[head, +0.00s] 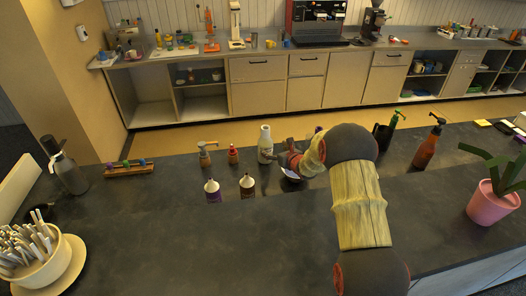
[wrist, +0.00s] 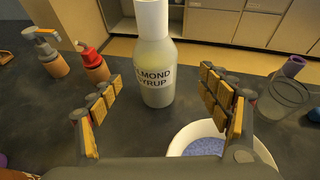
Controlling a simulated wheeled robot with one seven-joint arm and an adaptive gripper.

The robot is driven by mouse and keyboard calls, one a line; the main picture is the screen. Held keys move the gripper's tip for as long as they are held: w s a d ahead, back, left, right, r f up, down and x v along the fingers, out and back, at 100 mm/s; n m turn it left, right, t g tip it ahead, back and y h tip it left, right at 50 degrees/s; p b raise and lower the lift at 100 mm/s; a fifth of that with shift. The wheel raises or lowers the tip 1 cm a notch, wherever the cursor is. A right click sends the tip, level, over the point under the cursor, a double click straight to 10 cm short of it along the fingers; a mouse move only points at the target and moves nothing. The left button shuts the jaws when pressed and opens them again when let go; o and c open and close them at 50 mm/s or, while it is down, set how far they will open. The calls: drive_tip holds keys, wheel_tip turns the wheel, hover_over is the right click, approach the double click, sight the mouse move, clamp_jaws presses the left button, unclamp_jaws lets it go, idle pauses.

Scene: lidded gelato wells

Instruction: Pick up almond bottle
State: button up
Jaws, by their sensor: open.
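The almond bottle (head: 265,145) stands upright on the dark counter in the head view, just left of my gripper (head: 279,156). In the wrist view the almond bottle (wrist: 155,72) is pale, with a white neck and dark lettering reading "MOND SYRUP". There my gripper (wrist: 160,86) is open, with one yellow-padded finger on each side of the bottle in the picture. The bottle appears ahead of the fingertips, and I see no contact.
A white bowl with blue contents (wrist: 196,146) sits close under the right finger. A red-capped bottle (wrist: 94,63) and a pump bottle (wrist: 48,52) stand to the left. The front counter is mostly clear.

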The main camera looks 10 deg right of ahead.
sight(265, 145)
drive_tip(key=shift+w+a+f+b, duration=0.15)
drive_tip(key=shift+w+f+b, duration=0.35)
drive_tip(key=shift+f, duration=0.45)
drive_tip(key=shift+w+a, duration=0.2)
drive_tip(key=shift+w, duration=0.35)
drive_tip(key=shift+a+p+x, duration=0.15)
drive_tip(key=shift+p+x, duration=0.2)
drive_tip(key=shift+x, duration=1.3)
drive_tip(key=shift+a+p+x, duration=0.15)
drive_tip(key=shift+p+x, duration=0.15)
drive_tip(key=shift+x, duration=1.35)
drive_tip(key=shift+r, duration=0.15)
drive_tip(key=shift+c, duration=0.6)
drive_tip(key=c, duration=1.7)
drive_tip(key=shift+r, duration=0.15)
drive_tip(key=shift+c, duration=0.2)
